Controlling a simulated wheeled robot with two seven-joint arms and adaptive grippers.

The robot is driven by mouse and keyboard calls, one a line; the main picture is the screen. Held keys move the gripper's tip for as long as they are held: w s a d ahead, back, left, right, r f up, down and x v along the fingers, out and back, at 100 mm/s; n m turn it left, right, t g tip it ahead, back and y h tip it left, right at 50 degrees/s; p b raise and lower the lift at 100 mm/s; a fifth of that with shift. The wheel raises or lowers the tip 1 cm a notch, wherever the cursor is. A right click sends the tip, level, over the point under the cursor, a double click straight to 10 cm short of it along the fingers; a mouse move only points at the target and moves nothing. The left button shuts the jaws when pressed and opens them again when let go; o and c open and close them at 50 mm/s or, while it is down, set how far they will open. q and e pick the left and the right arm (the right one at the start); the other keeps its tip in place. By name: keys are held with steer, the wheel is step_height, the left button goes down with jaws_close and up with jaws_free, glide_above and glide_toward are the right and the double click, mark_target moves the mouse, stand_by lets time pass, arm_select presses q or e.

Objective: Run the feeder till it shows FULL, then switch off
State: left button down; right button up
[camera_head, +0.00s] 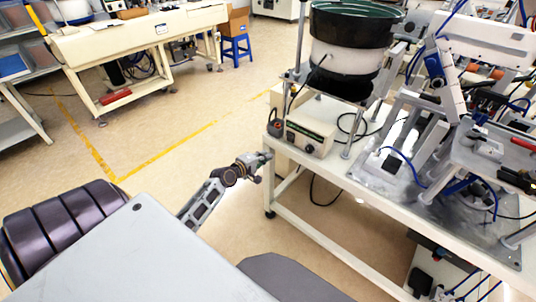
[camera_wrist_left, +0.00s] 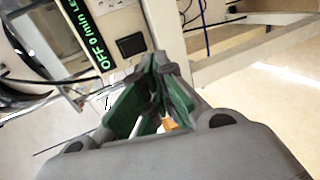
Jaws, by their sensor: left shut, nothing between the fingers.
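The bowl feeder (camera_head: 350,28) has a dark green bowl on a white drum and stands on the cream bench. Its control box (camera_head: 308,132) sits below it near the bench corner. In the left wrist view the black display strip (camera_wrist_left: 84,34) reads OFF and 0/min in green, with more letters cut off. A black rectangular part (camera_wrist_left: 131,45) sits beside the display. My left gripper (camera_head: 268,156) is at the bench corner, just left of the control box. Its green-padded fingers (camera_wrist_left: 160,58) are shut and empty, their tips near the black part; contact cannot be told. My right gripper is not shown.
The cream bench (camera_head: 340,176) has a metal fixture with blue hoses (camera_head: 440,130) on its right. Open floor (camera_head: 180,110) with yellow tape lies left of the bench.

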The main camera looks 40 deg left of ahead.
arm_select(q)
steer(key=shift+s, duration=0.6)
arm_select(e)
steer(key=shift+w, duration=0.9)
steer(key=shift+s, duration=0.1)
